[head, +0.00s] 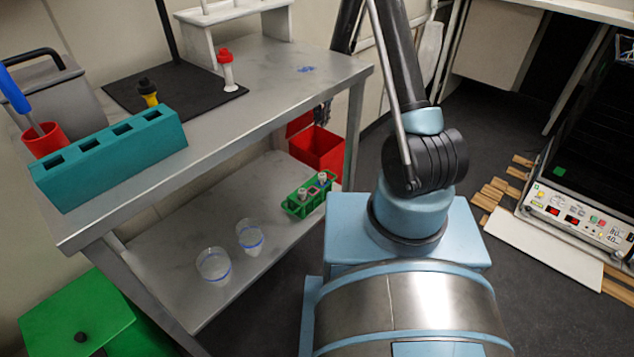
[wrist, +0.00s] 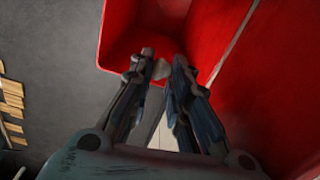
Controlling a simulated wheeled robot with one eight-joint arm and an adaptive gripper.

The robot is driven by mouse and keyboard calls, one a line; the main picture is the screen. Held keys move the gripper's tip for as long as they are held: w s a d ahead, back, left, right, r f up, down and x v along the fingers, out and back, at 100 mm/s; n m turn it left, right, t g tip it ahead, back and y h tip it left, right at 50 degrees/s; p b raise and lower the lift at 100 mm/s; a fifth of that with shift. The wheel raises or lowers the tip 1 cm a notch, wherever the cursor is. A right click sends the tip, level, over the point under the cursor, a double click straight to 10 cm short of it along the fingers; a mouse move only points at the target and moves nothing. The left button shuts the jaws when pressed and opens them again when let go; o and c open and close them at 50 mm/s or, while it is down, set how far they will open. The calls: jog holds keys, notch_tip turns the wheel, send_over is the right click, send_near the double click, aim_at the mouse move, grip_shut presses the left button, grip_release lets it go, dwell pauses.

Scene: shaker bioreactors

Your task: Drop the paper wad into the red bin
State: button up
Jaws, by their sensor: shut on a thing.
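The red bin (head: 318,150) stands on the floor behind the steel table's far leg in the head view, partly hidden by the table. In the wrist view the bin (wrist: 125,35) fills the top, and its open inside lies beyond my fingertips. My gripper (wrist: 162,63) is shut on a small pale grey-white thing, the paper wad (wrist: 161,70), between the fingertips. The wad appears over the bin's opening; its exact height above it I cannot tell. Most of the wad is hidden by the fingers.
A large red panel (wrist: 285,90), perhaps the bin's lid, fills the right of the wrist view. The steel table (head: 240,115) holds a teal rack (head: 110,155). Its lower shelf holds a green rack (head: 296,208) and two beakers. A shaker unit (head: 580,215) stands at right.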

jog(key=shift+f, duration=1)
jog(key=o, duration=0.7)
jog(key=shift+r, duration=0.1)
notch_tip(320, 180, up, 12)
